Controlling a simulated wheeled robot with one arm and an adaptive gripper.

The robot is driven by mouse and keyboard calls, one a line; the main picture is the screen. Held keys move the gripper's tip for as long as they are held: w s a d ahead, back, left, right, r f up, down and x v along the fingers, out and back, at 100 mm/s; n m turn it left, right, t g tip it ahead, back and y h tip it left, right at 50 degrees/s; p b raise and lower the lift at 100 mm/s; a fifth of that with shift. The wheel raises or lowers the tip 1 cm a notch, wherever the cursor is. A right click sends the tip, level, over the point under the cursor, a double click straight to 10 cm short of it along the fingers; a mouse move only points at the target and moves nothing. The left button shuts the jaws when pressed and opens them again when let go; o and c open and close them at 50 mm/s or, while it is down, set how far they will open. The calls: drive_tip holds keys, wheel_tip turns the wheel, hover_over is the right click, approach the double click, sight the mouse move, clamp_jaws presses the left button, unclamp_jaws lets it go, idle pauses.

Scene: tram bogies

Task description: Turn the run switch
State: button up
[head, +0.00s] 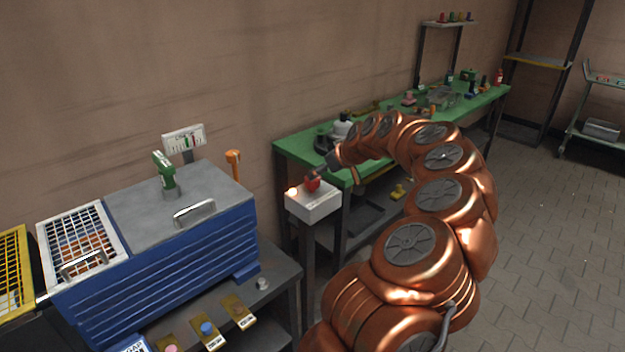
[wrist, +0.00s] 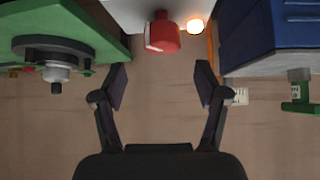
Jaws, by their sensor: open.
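The run switch looks to be the red knob (head: 312,183) on top of a white box (head: 318,205) on a post, between the blue machine and the green bench. In the wrist view the red knob (wrist: 162,34) shows upside down, beyond and between my fingertips. My gripper (wrist: 162,88) is open and empty, with the knob apart from both fingers. In the head view my gripper (head: 322,171) is at the knob's upper right; its fingers are small and hard to make out there. A lit orange lamp (head: 292,191) is beside the knob, also in the wrist view (wrist: 195,26).
A blue machine (head: 170,262) with a grey lid and a green handle (head: 164,172) stands to the left. A green bench (head: 300,148) with several tools stands behind my arm. An orange handle (head: 233,160) rises behind the machine. Open floor (head: 560,230) lies at right.

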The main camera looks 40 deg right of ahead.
drive_tip(key=p+x, duration=0.1)
drive_tip(key=x, duration=0.4)
drive_tip(key=shift+w+a+f, duration=0.1)
drive_tip(key=shift+w+a, duration=0.05)
drive_tip(key=shift+a, duration=0.05)
drive_tip(key=shift+x, duration=0.9)
drive_tip(key=shift+d, duration=0.1)
drive_tip(key=c, duration=1.2)
